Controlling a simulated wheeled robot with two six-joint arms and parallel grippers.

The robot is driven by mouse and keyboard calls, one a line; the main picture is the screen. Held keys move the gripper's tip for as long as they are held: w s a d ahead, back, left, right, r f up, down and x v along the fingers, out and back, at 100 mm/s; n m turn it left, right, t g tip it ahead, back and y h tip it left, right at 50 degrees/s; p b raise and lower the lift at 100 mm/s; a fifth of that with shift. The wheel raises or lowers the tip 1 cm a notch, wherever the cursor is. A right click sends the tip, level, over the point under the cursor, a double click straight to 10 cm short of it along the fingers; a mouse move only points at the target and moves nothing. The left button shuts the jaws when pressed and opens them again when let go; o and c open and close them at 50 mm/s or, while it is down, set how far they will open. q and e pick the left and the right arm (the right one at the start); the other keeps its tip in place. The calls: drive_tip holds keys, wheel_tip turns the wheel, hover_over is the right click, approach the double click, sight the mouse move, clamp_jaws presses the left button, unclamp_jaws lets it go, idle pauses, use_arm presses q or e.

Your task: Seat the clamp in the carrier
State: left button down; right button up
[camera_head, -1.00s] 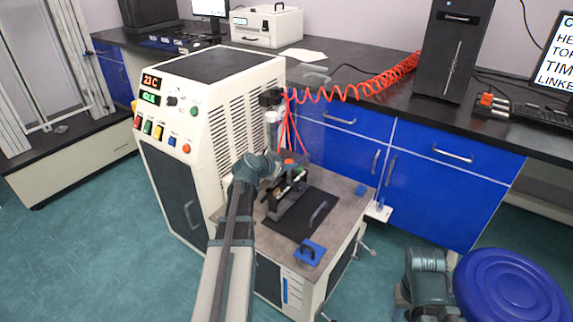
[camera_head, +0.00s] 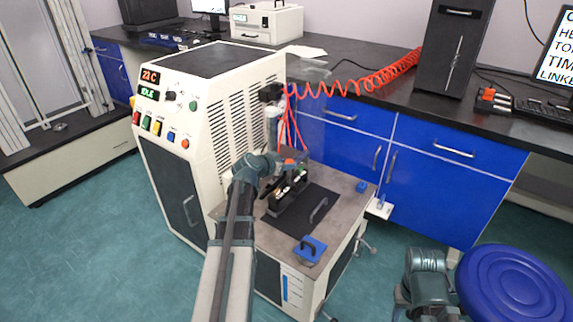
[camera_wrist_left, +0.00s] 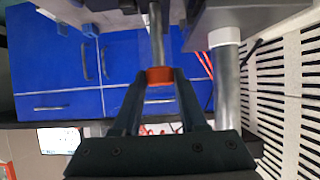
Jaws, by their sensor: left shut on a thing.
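My left gripper (camera_head: 289,163) reaches over the small worktable beside the white machine. In the left wrist view its two fingers (camera_wrist_left: 160,78) are shut on an orange piece with a grey metal rod, which I take to be part of the clamp (camera_wrist_left: 157,36). The rod runs to a dark body at the top of that view. In the head view a dark assembly (camera_head: 290,196) with small bright parts stands just below the gripper, partly hidden by it. I cannot tell which part of it is clamp and which is carrier, or whether they touch. My right gripper is out of view.
A black mat (camera_head: 318,225) lies on the worktable (camera_head: 270,238), with a blue handled block (camera_head: 309,250) at its front. The white machine (camera_head: 225,135) stands close on the left. A red coiled hose (camera_head: 370,82) hangs behind. A blue stool (camera_head: 512,286) is at the lower right.

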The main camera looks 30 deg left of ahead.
use_arm(q)
drive_tip(key=shift+f, duration=0.2)
drive_tip(key=shift+c, duration=1.8)
unclamp_jaws()
drive_tip(key=shift+r, duration=0.1)
drive_tip(key=p+v, duration=0.6)
drive_tip(key=v, duration=0.7)
drive_tip(key=shift+s+r, duration=0.15)
drive_tip(key=shift+s, duration=0.2)
